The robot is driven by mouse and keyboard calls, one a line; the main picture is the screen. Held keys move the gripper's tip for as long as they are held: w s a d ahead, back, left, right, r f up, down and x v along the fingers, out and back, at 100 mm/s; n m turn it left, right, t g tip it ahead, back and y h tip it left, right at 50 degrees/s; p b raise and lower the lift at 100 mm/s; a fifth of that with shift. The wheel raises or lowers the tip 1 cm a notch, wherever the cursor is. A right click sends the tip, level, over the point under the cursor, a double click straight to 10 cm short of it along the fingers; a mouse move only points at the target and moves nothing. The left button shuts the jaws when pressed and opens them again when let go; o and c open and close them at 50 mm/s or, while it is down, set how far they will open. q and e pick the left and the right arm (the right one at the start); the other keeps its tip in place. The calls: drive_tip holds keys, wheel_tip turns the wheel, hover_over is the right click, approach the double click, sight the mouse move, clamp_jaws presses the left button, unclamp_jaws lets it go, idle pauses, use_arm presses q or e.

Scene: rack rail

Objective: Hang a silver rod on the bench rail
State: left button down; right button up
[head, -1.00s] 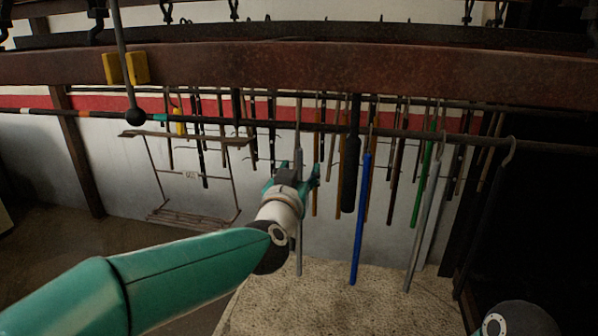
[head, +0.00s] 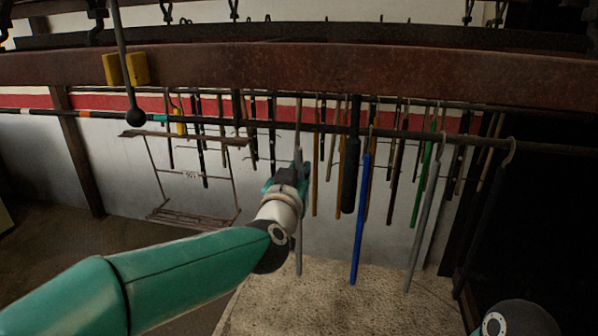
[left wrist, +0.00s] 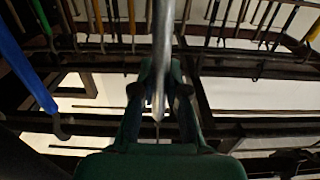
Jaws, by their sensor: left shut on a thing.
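A silver rod (head: 299,250) hangs upright near the middle of the head view. My left gripper (head: 288,178) is shut on it at mid-height and hides part of it. The rod's thin upper end reaches up past the dark bench rail (head: 420,136); I cannot tell whether its hook rests on this rail or one behind. In the left wrist view the silver rod (left wrist: 163,45) runs between the fingers of my left gripper (left wrist: 158,90). Another silver-grey rod (head: 425,220) hangs from the rail further right. My right gripper is out of view.
A blue rod (head: 360,215) hangs just right of the held rod, with a thick black rod (head: 350,170) behind it. Several thinner rods hang further back. A rusty beam (head: 350,72) crosses above. A wire rack (head: 190,175) hangs at left.

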use_arm(q)
drive_tip(key=shift+s+r+p, duration=0.15)
drive_tip(key=shift+r+p, duration=0.3)
drive_tip(key=shift+r, duration=0.25)
drive_tip(key=shift+s+a+r+p, duration=0.1)
drive_tip(key=shift+s+r+p, duration=0.05)
drive_tip(key=shift+r+p, duration=0.15)
drive_tip(key=shift+s+r, duration=0.25)
drive_tip(key=shift+s, duration=0.15)
drive_tip(key=shift+w, duration=0.1)
drive_tip(key=shift+s+a, duration=0.1)
drive_tip(key=shift+s, duration=0.1)
